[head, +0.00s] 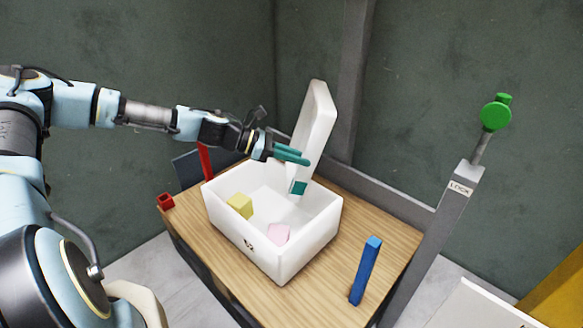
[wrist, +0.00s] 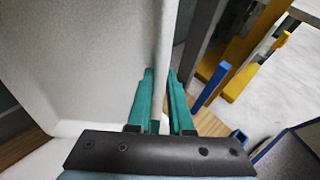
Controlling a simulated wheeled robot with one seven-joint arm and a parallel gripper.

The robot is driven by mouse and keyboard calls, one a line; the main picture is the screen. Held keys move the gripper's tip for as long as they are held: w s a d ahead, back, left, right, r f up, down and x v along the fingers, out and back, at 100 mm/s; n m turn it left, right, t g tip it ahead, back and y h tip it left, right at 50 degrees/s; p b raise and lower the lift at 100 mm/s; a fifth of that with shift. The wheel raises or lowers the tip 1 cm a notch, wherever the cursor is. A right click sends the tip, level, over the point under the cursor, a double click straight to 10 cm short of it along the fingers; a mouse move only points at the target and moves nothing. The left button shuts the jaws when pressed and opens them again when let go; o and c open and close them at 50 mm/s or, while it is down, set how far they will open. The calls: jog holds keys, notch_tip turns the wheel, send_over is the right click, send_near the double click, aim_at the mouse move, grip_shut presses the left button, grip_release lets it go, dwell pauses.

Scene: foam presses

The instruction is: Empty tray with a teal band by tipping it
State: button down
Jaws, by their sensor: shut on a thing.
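A white tray (head: 319,115) is held tipped steeply, nearly on end, over the back right of a white open box (head: 250,250). A teal patch (head: 299,188) shows at its lower end; I cannot tell whether it is a band or a separate piece. My gripper (head: 292,155) has teal fingers and is shut on the tray's rim. In the wrist view, the tray (wrist: 85,60) fills the left side and its wall runs between my fingers (wrist: 160,95). A yellow block (head: 240,205) and a pink piece (head: 278,233) lie inside the box.
The box stands on a wooden table (head: 385,225). A blue upright bar (head: 365,270) stands at the front right, and a small red block (head: 165,201) sits at the left edge. A grey post marked LOCK with a green knob (head: 495,112) rises at the right.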

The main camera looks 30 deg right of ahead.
aim_at(319, 158)
jog(key=s+d+t+y, duration=0.1)
jog(key=s+d+f+y+p, duration=0.1)
jog(key=d+y, duration=0.1)
jog(key=s+d+t+y+p, duration=0.1)
jog(key=d, duration=0.1)
jog(key=shift+s+d+f+t, duration=0.1)
jog(key=shift+d+f+t, duration=0.1)
jog(key=shift+t, duration=0.1)
jog(key=s+d+f+t+y, duration=0.2)
jog(key=d+f+t+y, duration=0.2)
jog(key=f+y, duration=0.4)
jog(key=shift+s+d+f+t+y, duration=0.35)
jog(key=shift+f+t+y, duration=0.05)
jog(key=shift+f, duration=0.55)
